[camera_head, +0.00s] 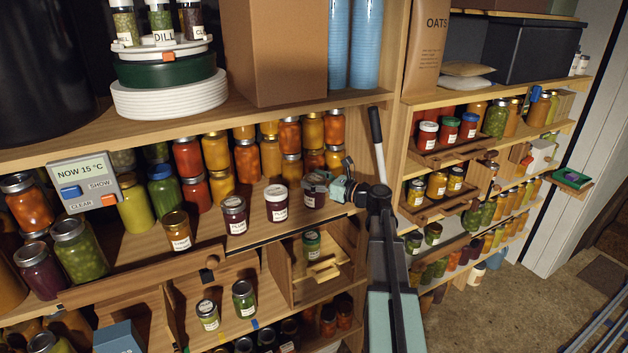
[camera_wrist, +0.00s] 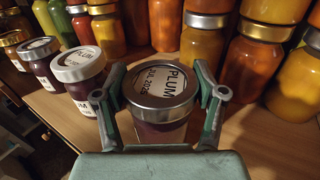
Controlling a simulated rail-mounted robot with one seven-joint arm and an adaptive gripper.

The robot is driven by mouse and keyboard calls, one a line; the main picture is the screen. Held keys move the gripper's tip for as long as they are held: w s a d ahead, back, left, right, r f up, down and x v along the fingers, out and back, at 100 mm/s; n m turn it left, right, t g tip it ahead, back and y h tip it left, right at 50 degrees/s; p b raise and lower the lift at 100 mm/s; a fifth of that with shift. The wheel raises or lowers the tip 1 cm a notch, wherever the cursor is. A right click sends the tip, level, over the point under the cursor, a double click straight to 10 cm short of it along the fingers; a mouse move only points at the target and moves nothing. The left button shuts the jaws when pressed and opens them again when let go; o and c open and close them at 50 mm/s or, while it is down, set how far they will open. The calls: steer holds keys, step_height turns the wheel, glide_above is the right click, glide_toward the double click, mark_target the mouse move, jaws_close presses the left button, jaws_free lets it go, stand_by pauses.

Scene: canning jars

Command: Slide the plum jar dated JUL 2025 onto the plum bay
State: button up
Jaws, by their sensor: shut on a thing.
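The plum jar dated JUL 2025 (camera_wrist: 162,92) has a silver lid whose label reads PLUM and JUL 2025. It stands upright on the shelf board, between the two fingers of my gripper (camera_wrist: 161,100), which is shut on it. In the head view the same dark jar (camera_head: 313,194) is at the right end of a front row, with my gripper (camera_head: 326,186) reaching it from the right. Two more plum jars, one white-lidded (camera_head: 277,206) and one silver-lidded (camera_head: 235,216), stand to its left. I cannot make out a marking for the plum bay.
An amber jar (camera_head: 178,231) continues the front row leftward. Orange and yellow jars (camera_head: 290,137) crowd the shelf behind the held jar. A wooden front rail (camera_head: 140,280) with a knob runs below at the left. The wooden upright (camera_head: 392,130) stands close on the right.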

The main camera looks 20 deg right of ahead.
steer(key=shift+f, duration=0.25)
stand_by(0.3)
steer(key=o, duration=1.7)
steer(key=shift+c, duration=0.2)
steer(key=shift+f, duration=0.1)
steer(key=v, duration=1.2)
